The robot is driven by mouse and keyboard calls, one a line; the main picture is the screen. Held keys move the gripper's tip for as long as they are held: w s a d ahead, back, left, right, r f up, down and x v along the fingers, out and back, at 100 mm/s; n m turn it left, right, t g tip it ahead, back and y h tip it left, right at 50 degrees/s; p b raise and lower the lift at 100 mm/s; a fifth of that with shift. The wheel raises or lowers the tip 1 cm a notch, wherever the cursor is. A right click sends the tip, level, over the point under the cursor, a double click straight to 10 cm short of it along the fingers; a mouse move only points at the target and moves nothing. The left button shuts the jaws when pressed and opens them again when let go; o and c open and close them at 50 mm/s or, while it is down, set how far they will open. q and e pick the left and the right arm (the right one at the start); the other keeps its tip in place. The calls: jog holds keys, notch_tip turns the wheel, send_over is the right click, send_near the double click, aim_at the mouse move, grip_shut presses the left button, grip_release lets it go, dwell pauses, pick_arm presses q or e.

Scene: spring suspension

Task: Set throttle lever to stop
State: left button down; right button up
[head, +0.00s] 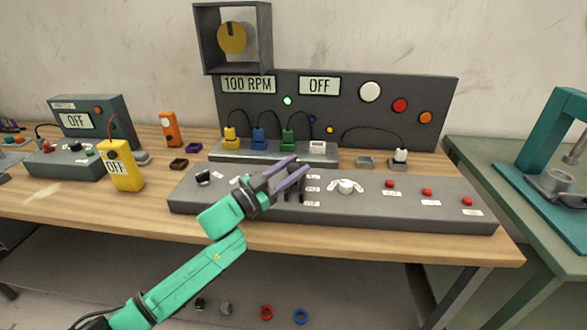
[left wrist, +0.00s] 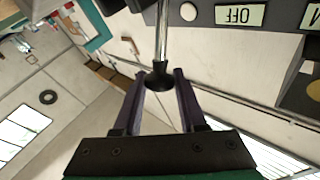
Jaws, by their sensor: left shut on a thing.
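The throttle lever shows in the left wrist view as a thin metal rod (left wrist: 163,38) with a black knob (left wrist: 159,77). The purple fingers of my left gripper (left wrist: 159,82) are on either side of the knob, shut on it. In the head view my left gripper (head: 292,172) is over the middle-left of the grey control panel (head: 362,213), beside a column of small white labels (head: 313,190). The gripper hides most of the lever there, and I cannot read the labels or the lever's setting. My right gripper is not in view.
Behind the panel stand a dark board with displays reading "100 RPM" (head: 248,85) and "OFF" (head: 320,85), and a tray with coloured plugs (head: 259,140). A white winged knob (head: 346,186) and red buttons (head: 427,192) are right of the gripper. A yellow meter (head: 122,169) stands left.

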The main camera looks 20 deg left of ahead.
pick_arm(q)
jog(key=shift+d+f, duration=0.15)
jog(key=shift+f, duration=0.1)
jog(key=c, duration=0.5)
grip_release()
jog(key=shift+o, duration=0.2)
jog(key=shift+s+r, duration=0.1)
jog(key=shift+r, duration=0.05)
jog(key=shift+s, duration=0.15)
jog(key=b+v, duration=0.2)
jog(key=v, duration=1.2)
jog(key=shift+s+a, duration=0.15)
jog(key=shift+a, duration=0.1)
